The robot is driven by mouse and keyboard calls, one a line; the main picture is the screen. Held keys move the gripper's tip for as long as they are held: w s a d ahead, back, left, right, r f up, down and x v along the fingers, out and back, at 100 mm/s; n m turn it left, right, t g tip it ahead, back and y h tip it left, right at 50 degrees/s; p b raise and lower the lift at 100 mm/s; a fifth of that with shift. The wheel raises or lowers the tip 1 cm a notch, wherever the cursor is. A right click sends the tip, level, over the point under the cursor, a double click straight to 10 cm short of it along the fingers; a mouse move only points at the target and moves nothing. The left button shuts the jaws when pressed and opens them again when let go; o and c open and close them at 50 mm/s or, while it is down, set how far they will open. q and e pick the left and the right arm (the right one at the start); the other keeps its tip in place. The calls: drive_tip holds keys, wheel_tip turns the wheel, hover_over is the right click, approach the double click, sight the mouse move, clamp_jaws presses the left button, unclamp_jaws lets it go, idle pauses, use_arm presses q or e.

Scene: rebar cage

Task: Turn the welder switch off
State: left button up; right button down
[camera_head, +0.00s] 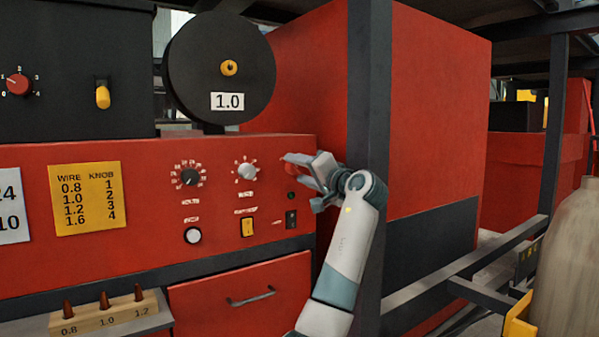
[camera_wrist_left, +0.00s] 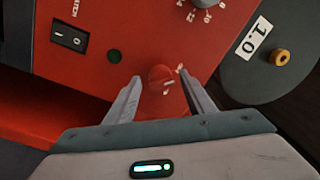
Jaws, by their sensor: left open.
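A red rotary knob (camera_wrist_left: 160,78) with small white marks beside it sits on the red welder panel (camera_head: 130,220). In the wrist view it lies between the two fingers of my left gripper (camera_wrist_left: 160,95), which is open. In the head view my left gripper (camera_head: 302,172) is at the panel's right edge and hides most of the knob. A black rocker switch marked I and O (camera_wrist_left: 69,43) is on the same panel; it also shows in the head view (camera_head: 291,219), below the gripper. I cannot tell whether the fingers touch the knob.
A dark round indicator (camera_wrist_left: 114,56) lies between rocker and knob. Left of the gripper are a grey dial (camera_head: 246,171), a black dial (camera_head: 190,177) and a yellow switch (camera_head: 247,227). A black spool (camera_head: 220,90) is above. A dark post (camera_head: 368,110) stands right behind my arm.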

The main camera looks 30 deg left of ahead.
use_arm(q)
drive_tip(key=shift+s+d+f, duration=0.15)
drive_tip(key=shift+s+d, duration=0.1)
drive_tip(key=shift+d, duration=0.4)
use_arm(e)
drive_tip(key=w+a+r+t+b, duration=0.1)
drive_tip(key=w+a+r+b, duration=0.1)
drive_tip(key=w, duration=0.2)
use_arm(q)
drive_tip(key=b+v, duration=0.2)
drive_tip(key=v, duration=1.3)
drive_tip(key=shift+s+d+b, duration=0.15)
drive_tip(key=shift+d+b, duration=0.15)
use_arm(e)
drive_tip(key=d+f, duration=0.1)
drive_tip(key=s+d+f+g, duration=0.1)
drive_tip(key=d+f+g, duration=0.1)
drive_tip(key=shift+s+h, duration=0.3)
drive_tip(key=shift+s, duration=0.05)
use_arm(q)
drive_tip(key=shift+f, duration=0.15)
